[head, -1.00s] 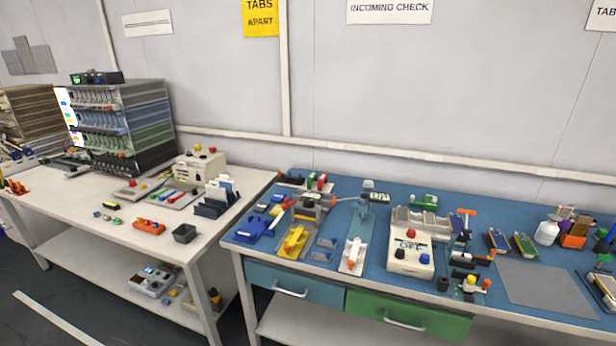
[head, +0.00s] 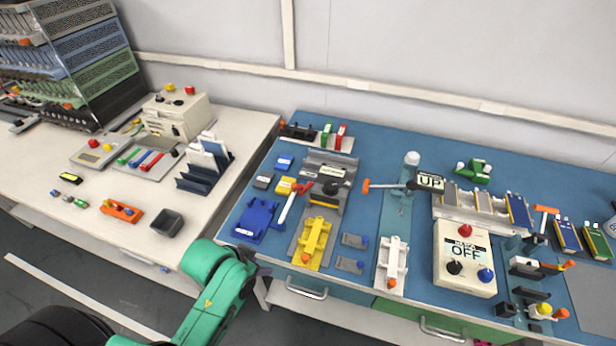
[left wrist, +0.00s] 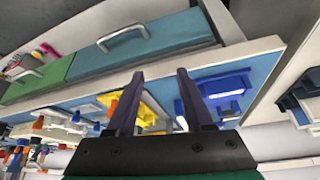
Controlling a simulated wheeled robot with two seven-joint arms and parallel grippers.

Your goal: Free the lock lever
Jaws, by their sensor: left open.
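A lever with an orange end (head: 368,187) lies across a grey post on the blue bench, beside a sign reading UP (head: 430,181). Another orange-topped handle (head: 545,209) stands further right. I cannot tell which is the lock lever. My green left arm comes in at the bottom of the head view, where I cannot make out its jaws. In the left wrist view my left gripper (left wrist: 160,78) is open and empty, its two dark fingers apart over the bench's front area. My right gripper is not in view.
A yellow fixture (head: 315,243), a blue fixture (head: 256,220) and a white fixture (head: 393,262) stand near the bench's front. A control box reading OFF (head: 465,270) is to the right. A white table (head: 100,225) stands left. Drawer handles (head: 307,291) stick out in front.

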